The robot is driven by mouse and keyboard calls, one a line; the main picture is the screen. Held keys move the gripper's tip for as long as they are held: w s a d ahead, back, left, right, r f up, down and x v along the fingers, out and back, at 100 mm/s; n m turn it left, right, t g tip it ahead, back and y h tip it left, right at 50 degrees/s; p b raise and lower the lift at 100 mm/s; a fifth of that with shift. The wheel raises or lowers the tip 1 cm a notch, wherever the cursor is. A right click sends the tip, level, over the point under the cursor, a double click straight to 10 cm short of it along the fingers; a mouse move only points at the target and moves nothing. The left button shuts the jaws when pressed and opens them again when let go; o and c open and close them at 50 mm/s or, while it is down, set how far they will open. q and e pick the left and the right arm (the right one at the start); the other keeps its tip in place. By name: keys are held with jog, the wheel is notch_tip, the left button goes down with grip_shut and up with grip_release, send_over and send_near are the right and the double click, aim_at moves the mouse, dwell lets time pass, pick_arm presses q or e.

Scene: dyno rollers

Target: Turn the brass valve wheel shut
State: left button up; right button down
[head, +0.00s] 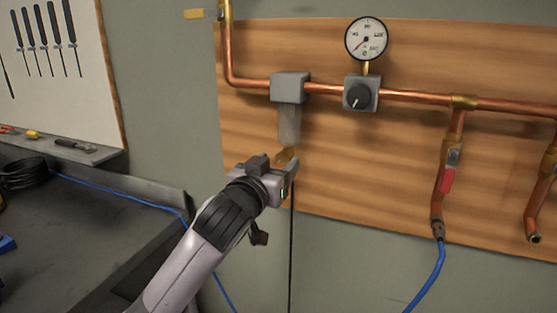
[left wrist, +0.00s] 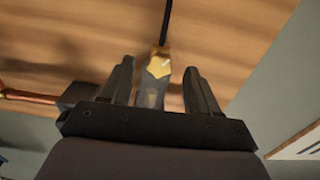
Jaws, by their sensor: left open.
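The brass valve wheel (head: 287,154) is a small brass piece at the bottom of the clear filter bowl (head: 289,125), which hangs under a grey block on the copper pipe. My left gripper (head: 288,164) is at the wheel and partly hides it in the head view. In the left wrist view the wheel (left wrist: 159,64) shows between the two open fingers, with a gap on each side. A thin dark hose (left wrist: 166,22) runs from it. I cannot tell how far the wheel is turned. My right gripper is in no view.
A pressure gauge (head: 367,39) and a regulator with a black knob (head: 360,97) sit right of the bowl. A red-handled valve (head: 447,180) with a blue hose (head: 429,280) hangs further right. A dark workbench (head: 80,240) stands at the left.

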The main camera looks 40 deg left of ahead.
pick_arm(q)
jog(key=shift+x, duration=0.8)
jog(key=c, duration=1)
jog(key=shift+c, duration=0.2)
